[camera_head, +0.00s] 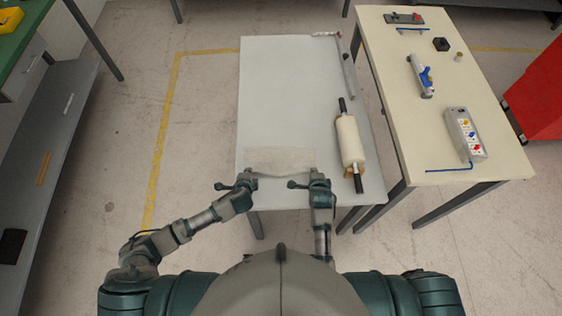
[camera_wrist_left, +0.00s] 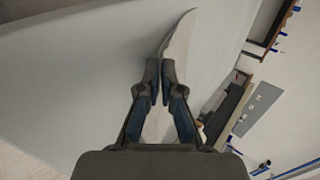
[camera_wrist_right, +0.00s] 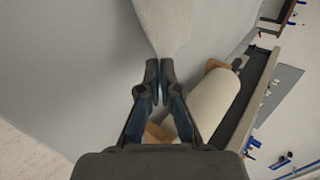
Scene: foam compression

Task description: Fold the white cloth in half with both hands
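The white cloth (camera_head: 281,161) is a thin, pale sheet near the front edge of the grey-white table. My left gripper (camera_head: 250,174) is at its near left corner and my right gripper (camera_head: 318,174) at its near right corner. In the left wrist view the fingers (camera_wrist_left: 161,72) are closed on the cloth (camera_wrist_left: 178,40), which rises narrow beyond the tips. In the right wrist view the fingers (camera_wrist_right: 160,70) are closed on the woven cloth (camera_wrist_right: 165,22), gathered at the tips. I cannot tell how far the cloth is off the table.
The table (camera_head: 275,80) is clear beyond the cloth. A rolling pin (camera_head: 350,142) rests on stands to the right of my right gripper. A hammer-like tool (camera_head: 343,60) lies at the far right edge. A cream table (camera_head: 425,140) with a power strip (camera_head: 465,134) stands further right.

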